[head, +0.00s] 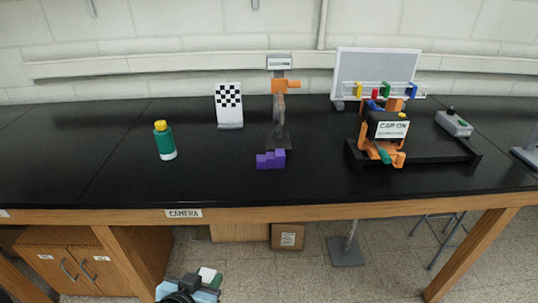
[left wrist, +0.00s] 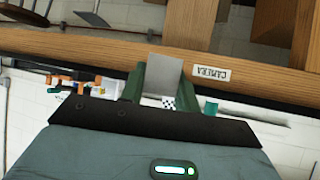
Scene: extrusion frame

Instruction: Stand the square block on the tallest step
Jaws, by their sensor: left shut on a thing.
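The purple step block (head: 271,160) stands near the middle of the black table, with its tallest step at the right end. Its steps look empty. My left gripper (head: 210,277) is low in front of the table, below its front edge and well short of the steps. In the left wrist view my left gripper (left wrist: 163,88) has its green fingers shut on a light grey square block (left wrist: 164,72), which sticks out past the fingertips. In the head view the block (head: 206,271) is small and hard to make out. My right gripper is not in view.
A stand with an orange clamp (head: 279,86) rises right behind the steps. A green bottle (head: 164,141) and a checkered board (head: 229,105) stand left. An orange fixture (head: 388,125) on a black tray is at right. The table's wooden front edge (head: 250,213) lies between gripper and steps.

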